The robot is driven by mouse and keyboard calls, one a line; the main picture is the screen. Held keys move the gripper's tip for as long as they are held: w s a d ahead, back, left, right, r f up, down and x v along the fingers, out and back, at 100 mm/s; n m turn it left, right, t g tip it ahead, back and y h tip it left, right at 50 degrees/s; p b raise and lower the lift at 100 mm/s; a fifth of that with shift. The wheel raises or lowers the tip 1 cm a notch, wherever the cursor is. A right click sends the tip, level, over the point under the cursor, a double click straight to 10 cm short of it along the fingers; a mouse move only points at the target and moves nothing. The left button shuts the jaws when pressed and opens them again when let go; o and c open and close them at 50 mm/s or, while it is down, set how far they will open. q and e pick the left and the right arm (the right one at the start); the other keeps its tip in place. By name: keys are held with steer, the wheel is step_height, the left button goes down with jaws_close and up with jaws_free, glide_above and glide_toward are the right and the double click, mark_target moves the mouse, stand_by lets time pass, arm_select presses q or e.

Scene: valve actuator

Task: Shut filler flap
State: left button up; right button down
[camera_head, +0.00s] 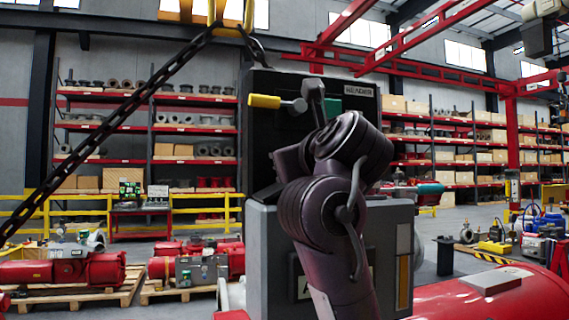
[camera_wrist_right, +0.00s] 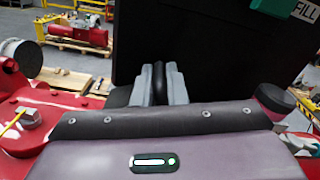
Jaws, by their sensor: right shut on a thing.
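The equipment unit is a grey box (camera_head: 262,270) with a tall dark panel (camera_head: 262,135) standing upright above it. My left gripper is not in view.
A yellow-ended lever (camera_head: 264,102) sticks out left from the panel. A dark chain (camera_head: 110,115) runs diagonally at left. A red rounded body (camera_head: 500,298) lies at lower right. Red machines on pallets (camera_head: 70,270), yellow rails and shelves stand behind.

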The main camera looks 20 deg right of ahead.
steer(key=shift+d+f+m, duration=0.2)
steer(key=shift+f+m, duration=0.2)
steer(key=shift+m, duration=0.1)
steer(key=shift+d+f+m+b, duration=0.45)
steer(key=shift+m+b, duration=0.15)
steer(key=shift+m, duration=0.2)
steer(key=shift+d+f+b, duration=0.4)
steer(key=shift+f+b, duration=0.15)
steer(key=shift+f, duration=0.4)
steer(key=shift+w+f, duration=0.1)
steer(key=shift+f, duration=0.1)
steer(key=c, duration=1.5)
jaws_free()
steer(key=shift+d, duration=0.1)
steer(key=shift+r, duration=0.1)
